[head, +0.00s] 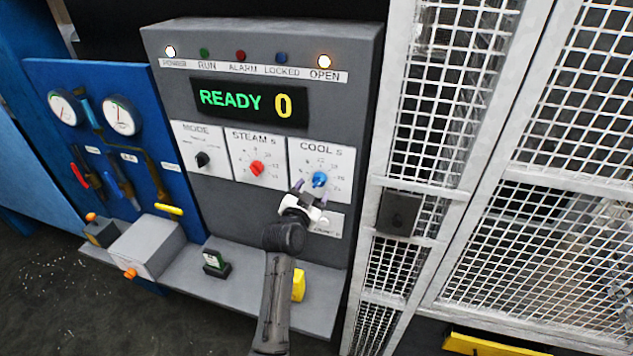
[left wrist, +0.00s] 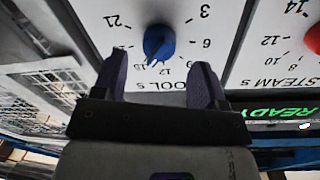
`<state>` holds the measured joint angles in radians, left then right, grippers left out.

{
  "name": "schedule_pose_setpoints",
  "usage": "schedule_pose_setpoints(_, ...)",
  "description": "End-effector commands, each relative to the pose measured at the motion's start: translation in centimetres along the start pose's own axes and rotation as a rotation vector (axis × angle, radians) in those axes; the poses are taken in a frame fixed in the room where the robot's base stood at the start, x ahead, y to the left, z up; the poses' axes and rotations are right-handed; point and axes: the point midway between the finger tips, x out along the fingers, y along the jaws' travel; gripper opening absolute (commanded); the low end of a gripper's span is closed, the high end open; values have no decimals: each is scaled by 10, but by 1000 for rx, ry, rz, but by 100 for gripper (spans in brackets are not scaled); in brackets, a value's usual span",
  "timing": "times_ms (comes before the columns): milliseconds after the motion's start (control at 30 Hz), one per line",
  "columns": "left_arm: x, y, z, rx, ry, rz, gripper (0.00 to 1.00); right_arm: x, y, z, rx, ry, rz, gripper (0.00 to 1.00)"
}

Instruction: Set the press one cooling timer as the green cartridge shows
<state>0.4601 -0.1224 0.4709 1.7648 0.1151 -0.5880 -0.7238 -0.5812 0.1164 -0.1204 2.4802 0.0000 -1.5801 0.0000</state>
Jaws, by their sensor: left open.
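The blue COOL s knob (head: 319,179) is on the right dial plate of the grey press panel. It also shows upside down in the left wrist view (left wrist: 159,43), with numbers such as 3, 6 and 21 around it. I cannot tell its setting surely. My left gripper (head: 311,193) is open in front of the knob. In the left wrist view its fingers (left wrist: 160,64) stand apart, just below the knob, and appear not to touch it. My right gripper is out of view.
The display (head: 248,102) reads READY 0, and the POWER and OPEN lamps are lit. The red STEAM s knob (head: 257,168) and black MODE knob (head: 203,159) are left of the blue one. A mesh cage (head: 385,180) stands close on the right. A yellow object (head: 299,284) is on the shelf.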

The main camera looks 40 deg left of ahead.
Motion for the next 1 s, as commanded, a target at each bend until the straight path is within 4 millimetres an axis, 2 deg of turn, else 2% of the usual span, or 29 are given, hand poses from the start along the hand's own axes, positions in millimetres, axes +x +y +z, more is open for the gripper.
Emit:
schedule_pose_setpoints(100,16,0,-1,-1,-1,1,66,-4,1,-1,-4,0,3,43)
schedule_pose_setpoints(300,31,0,0,0,-1,1,66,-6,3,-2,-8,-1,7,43)
schedule_pose_setpoints(767,37,0,0,0,0,0,66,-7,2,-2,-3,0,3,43)
schedule_pose_setpoints(1000,37,0,0,0,0,0,44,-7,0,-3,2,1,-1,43)
